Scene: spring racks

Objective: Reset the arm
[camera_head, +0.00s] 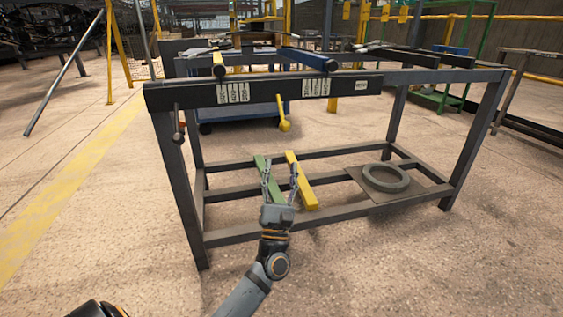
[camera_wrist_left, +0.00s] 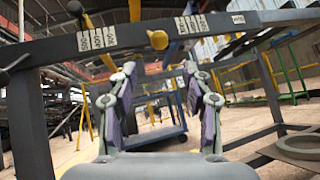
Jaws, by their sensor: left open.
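My left gripper (camera_head: 280,165) is open and empty in front of the dark metal spring rack (camera_head: 262,92). Its two fingers point up and away, spread apart, and they show in the left wrist view (camera_wrist_left: 159,70) too. In the head view the fingers overlap a green bar (camera_head: 276,186) and a yellow bar (camera_head: 301,181) on the lower frame. A yellow-knobbed lever (camera_head: 284,126) hangs from the rack's front beam, above the fingers; its knob is also in the wrist view (camera_wrist_left: 157,39). My right gripper is not in view.
A grey ring (camera_head: 386,178) lies on a plate at the lower right of the rack. A dark-knobbed lever (camera_head: 178,137) hangs at the left post. A blue cart (camera_head: 240,107) stands behind. The floor left of the rack is open.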

